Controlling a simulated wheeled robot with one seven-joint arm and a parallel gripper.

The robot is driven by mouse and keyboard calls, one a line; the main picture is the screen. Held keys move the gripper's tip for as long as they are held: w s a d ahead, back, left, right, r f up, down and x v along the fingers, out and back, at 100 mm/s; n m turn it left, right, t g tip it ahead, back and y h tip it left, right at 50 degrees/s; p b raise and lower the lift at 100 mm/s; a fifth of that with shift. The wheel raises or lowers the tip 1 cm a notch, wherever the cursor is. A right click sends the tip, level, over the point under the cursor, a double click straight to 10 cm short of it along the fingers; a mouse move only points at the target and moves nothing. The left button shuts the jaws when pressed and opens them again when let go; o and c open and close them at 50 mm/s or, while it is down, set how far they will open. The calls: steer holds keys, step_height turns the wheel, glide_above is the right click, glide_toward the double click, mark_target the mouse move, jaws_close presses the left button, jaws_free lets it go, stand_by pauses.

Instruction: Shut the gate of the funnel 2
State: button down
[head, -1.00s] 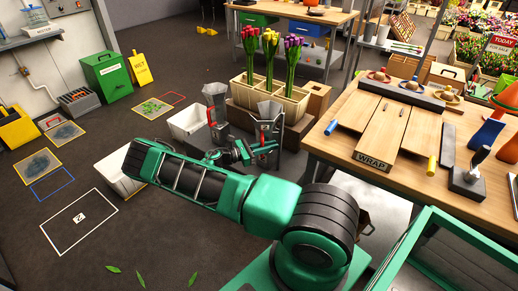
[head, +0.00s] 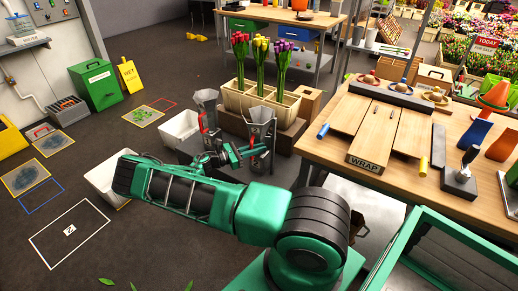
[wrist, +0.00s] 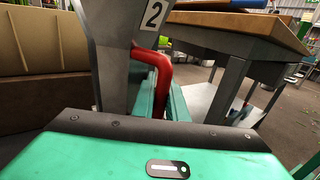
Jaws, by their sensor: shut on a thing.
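Funnel 2 (wrist: 108,45) is a grey metal funnel with a "2" label, close in front of my gripper in the wrist view. In the head view it is the right funnel (head: 261,115) of two, on a stand below the tulips. Its red gate handle (wrist: 160,68) leaves the funnel's side, bends and runs down between my green fingers. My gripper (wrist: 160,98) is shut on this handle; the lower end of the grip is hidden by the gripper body. In the head view my gripper (head: 250,152) is at the front of funnel 2. The gate plate is not visible.
The other funnel (head: 205,106), with its red handle up, stands just left. Tulip bunches stand in a cream planter (head: 240,100) behind. A wooden wrapping table (head: 340,150) is close on the right.

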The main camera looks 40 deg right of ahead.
steer(key=shift+w+a+f, duration=0.2)
steer(key=shift+a, duration=0.15)
stand_by(0.4)
steer(key=c, duration=1.8)
jaws_free()
steer(key=shift+o, duration=0.2)
steer(key=shift+d+r, duration=0.1)
steer(key=shift+r, duration=0.05)
steer(key=shift+d+r, duration=0.1)
steer(key=shift+d, duration=0.1)
steer(key=shift+v, duration=1.2)
steer(key=w+a, duration=0.7)
steer(key=shift+r, duration=0.2)
